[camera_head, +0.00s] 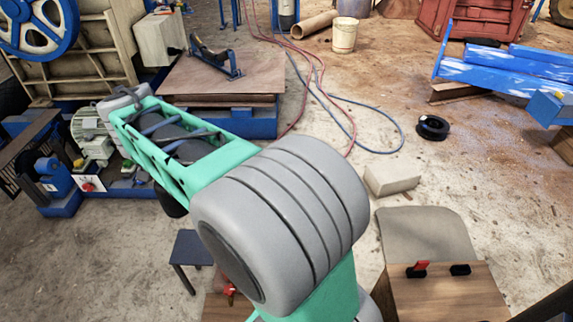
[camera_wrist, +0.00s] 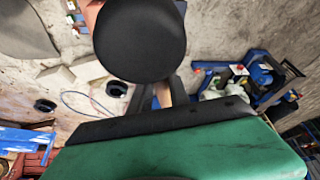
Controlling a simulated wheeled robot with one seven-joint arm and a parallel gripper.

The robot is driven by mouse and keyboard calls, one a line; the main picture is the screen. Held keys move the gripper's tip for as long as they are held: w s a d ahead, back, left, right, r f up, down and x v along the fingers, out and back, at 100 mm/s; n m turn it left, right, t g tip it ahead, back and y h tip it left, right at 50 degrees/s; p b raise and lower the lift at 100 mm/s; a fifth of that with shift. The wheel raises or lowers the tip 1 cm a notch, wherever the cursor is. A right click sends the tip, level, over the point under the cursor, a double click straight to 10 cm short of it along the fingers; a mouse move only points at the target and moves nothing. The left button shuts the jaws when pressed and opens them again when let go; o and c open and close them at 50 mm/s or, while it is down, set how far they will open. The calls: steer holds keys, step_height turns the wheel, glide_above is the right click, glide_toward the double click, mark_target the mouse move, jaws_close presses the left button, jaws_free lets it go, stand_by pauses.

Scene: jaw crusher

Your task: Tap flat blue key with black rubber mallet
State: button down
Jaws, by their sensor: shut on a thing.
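The black rubber mallet fills the top middle of the wrist view, its round black head (camera_wrist: 140,40) close to the camera. A short stretch of its wooden handle (camera_wrist: 163,95) shows below the head, between the dark fingers of my gripper (camera_wrist: 160,100), which is shut on it. The mallet hangs clear of the floor, as far as I can tell. In the head view my arm hides the gripper. I cannot pick out the flat blue key for certain in either view.
A machine with a blue wheel (camera_head: 38,28) stands at the upper left. A small dark stool (camera_head: 190,249) stands below my arm. A wooden box (camera_head: 440,294) is at lower right, near a pale block (camera_head: 392,178). Hoses (camera_head: 345,118) cross the floor; the floor right of centre is fairly open.

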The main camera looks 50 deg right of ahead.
steer(key=d+f+m+g+h+p, duration=0.1)
steer(key=d+f+m, duration=0.25)
steer(key=d, duration=0.35)
steer(key=s+d+f+m+g, duration=0.1)
steer(key=d+f+m+g, duration=0.1)
steer(key=d+m, duration=0.3)
steer(key=d+f+m+g+h+p, duration=0.1)
steer(key=d+f+m, duration=0.2)
steer(key=d, duration=0.5)
steer(key=s+d+f+m+g+y, duration=0.2)
steer(key=s+d+f+m+g, duration=0.1)
steer(key=s+d+f+m, duration=0.6)
steer(key=d, duration=0.3)
steer(key=shift+s+d+m, duration=0.15)
steer(key=shift+s+m, duration=0.1)
steer(key=shift+m, duration=0.1)
steer(key=shift+f, duration=0.15)
step_height(320, 180, down, 15)
steer(key=b, duration=1.3)
step_height(320, 180, up, 5)
steer(key=p, duration=0.4)
